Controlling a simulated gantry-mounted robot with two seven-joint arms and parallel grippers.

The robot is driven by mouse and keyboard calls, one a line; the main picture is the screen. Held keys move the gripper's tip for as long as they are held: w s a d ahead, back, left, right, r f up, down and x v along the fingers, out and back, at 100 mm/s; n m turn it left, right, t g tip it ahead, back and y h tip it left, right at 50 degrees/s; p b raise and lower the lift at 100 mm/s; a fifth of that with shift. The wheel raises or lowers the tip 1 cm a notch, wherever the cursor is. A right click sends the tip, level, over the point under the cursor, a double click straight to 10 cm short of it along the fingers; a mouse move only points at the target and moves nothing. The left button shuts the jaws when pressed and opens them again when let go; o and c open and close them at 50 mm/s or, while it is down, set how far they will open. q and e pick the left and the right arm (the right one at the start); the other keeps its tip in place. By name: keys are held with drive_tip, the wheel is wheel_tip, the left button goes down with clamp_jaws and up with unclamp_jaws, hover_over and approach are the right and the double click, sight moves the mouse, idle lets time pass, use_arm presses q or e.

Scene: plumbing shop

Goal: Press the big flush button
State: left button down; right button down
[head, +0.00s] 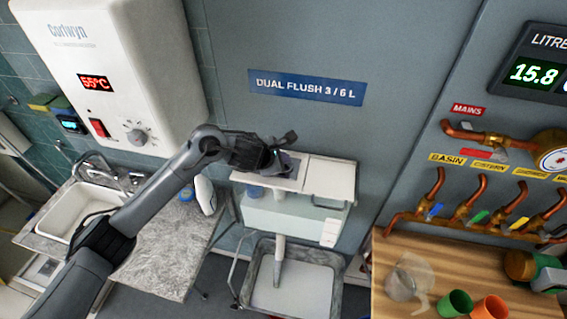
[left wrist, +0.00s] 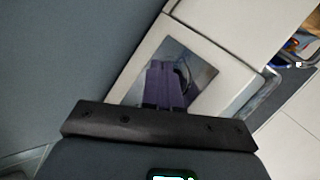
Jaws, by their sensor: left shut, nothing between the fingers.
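The cistern (head: 328,177) is a white box with a white lid below the blue "DUAL FLUSH 3 / 6 L" sign (head: 306,87). A shiny square flush plate (head: 296,168) is set in its lid. The plate also shows in the left wrist view (left wrist: 200,74). My left gripper (head: 277,160) is shut and empty, over the plate. In the left wrist view its closed fingers (left wrist: 166,86) point at the plate and cover part of it. I cannot make out the big button or whether the fingers touch it.
A white water heater (head: 110,70) hangs left of the cistern. A sink (head: 93,210) and grey counter lie below it. Copper pipes with valves (head: 468,210) and a wooden bench (head: 400,245) with cups are at right.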

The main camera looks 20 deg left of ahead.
use_arm(q)
drive_tip(key=shift+r, duration=0.2)
drive_tip(key=shift+r+p, duration=1.9)
drive_tip(key=shift+r, duration=1.15)
